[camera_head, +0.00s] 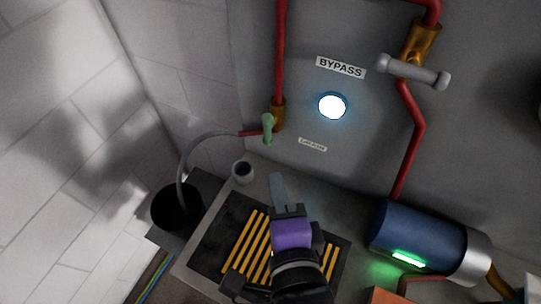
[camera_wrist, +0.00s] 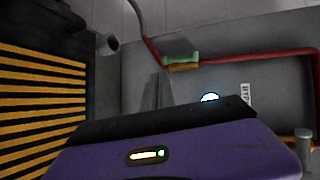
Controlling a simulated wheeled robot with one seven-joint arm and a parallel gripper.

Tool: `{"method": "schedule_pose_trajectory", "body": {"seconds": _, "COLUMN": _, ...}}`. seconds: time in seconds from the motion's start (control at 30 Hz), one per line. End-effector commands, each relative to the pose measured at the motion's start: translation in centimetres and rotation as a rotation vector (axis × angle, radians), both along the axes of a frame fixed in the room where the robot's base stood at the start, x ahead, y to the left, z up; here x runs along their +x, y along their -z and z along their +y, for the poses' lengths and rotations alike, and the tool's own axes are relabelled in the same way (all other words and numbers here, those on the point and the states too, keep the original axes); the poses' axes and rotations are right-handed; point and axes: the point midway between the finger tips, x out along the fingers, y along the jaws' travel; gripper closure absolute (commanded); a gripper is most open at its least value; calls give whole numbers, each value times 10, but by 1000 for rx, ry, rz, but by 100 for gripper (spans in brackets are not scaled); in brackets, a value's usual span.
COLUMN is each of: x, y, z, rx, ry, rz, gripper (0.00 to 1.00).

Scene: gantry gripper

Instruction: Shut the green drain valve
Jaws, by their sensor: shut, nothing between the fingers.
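The green drain valve handle (camera_head: 267,128) sits on a brass fitting (camera_head: 278,113) at the foot of a red vertical pipe, upper centre in the head view. The handle stands roughly upright there, in line with that pipe. In the wrist view the green handle (camera_wrist: 182,57) lies along the brass body. My gripper (camera_head: 278,188) is below the valve in the head view, its fingers pointing up the picture towards the wall panel. Its fingers (camera_wrist: 160,91) are together and empty, apart from the handle.
A grey hose runs from the valve to a black bucket (camera_head: 178,207). A small grey cup (camera_head: 243,172) stands near the panel. A yellow-striped dark mat (camera_head: 227,215) lies under my gripper. A grey-handled valve (camera_head: 413,72) beside the BYPASS label and a blue cylinder (camera_head: 415,235) are right.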

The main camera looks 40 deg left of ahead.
Motion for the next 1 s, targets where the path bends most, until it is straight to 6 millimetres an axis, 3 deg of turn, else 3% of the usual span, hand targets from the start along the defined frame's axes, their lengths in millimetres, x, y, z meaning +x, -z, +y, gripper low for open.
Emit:
{"method": "schedule_pose_trajectory", "body": {"seconds": 0.4, "x": 46, "y": 10, "z": 50, "rx": -2, "ry": -1, "rz": 1, "gripper": 100}}
{"method": "schedule_pose_trajectory", "body": {"seconds": 1.0, "x": 55, "y": 13, "z": 58, "rx": 1, "ry": 1, "rz": 1, "gripper": 100}}
